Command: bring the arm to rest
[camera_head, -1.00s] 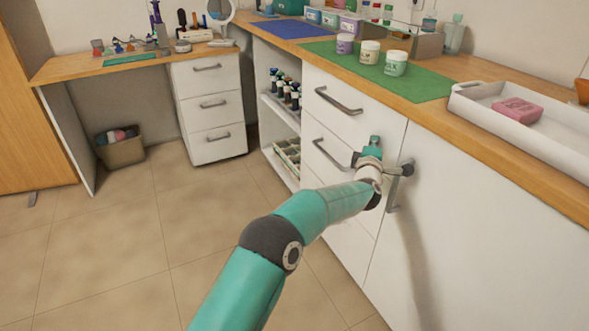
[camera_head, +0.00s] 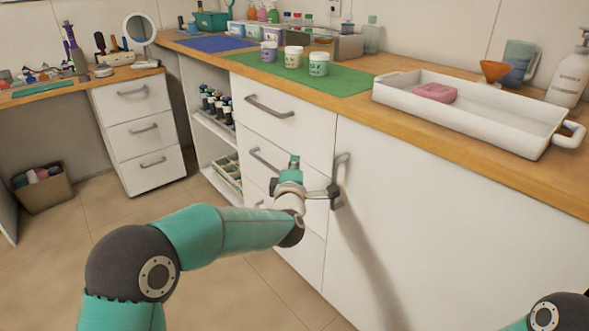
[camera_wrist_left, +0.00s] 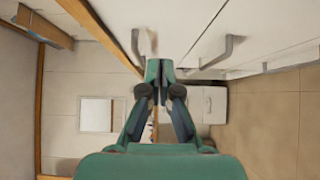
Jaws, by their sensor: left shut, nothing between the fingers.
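My left arm reaches in from the lower left in the head view. My left gripper (camera_head: 334,194) is in front of the white cabinet, close to the vertical handle (camera_head: 341,168) of the door. I cannot tell whether it touches the handle. In the left wrist view the gripper (camera_wrist_left: 160,68) has its fingertips together with nothing between them. Metal handles show on both sides of the fingertips there. A piece of my right arm shows in the lower right corner of the head view; its gripper is out of frame.
The wooden counter (camera_head: 450,151) runs above the cabinet. It bears a white tray (camera_head: 470,116) with a pink block (camera_head: 434,92), and a green mat (camera_head: 345,82) with jars. A drawer unit (camera_head: 139,135) and a waste bin (camera_head: 43,188) stand at the left. Floor is clear between.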

